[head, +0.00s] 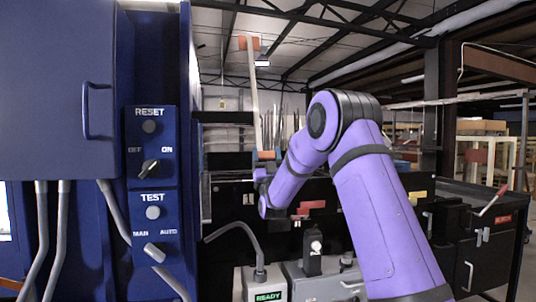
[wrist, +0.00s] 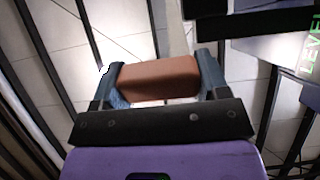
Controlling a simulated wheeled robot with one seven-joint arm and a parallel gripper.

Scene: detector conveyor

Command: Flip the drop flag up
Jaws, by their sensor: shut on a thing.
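A pale, narrow bar (head: 254,90) stands nearly upright behind my arm in the head view, with an orange block (head: 249,43) at its top; it looks like the drop flag. A second orange block (head: 266,155) is at the bar's lower end; I cannot tell whether it is joined to the bar. My gripper (head: 262,172) points upward just below this block. In the wrist view the same block (wrist: 160,80) lies crosswise between the two blue fingers of my gripper (wrist: 160,76), which is shut on it. The flag's pivot is hidden.
A blue cabinet (head: 55,95) with a RESET and TEST switch panel (head: 151,190) stands at the left. A grey box with a green READY display (head: 268,297) is low in front. A black cabinet (head: 485,240) stands at the right. A green LEVEL display (wrist: 310,45) shows in the wrist view.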

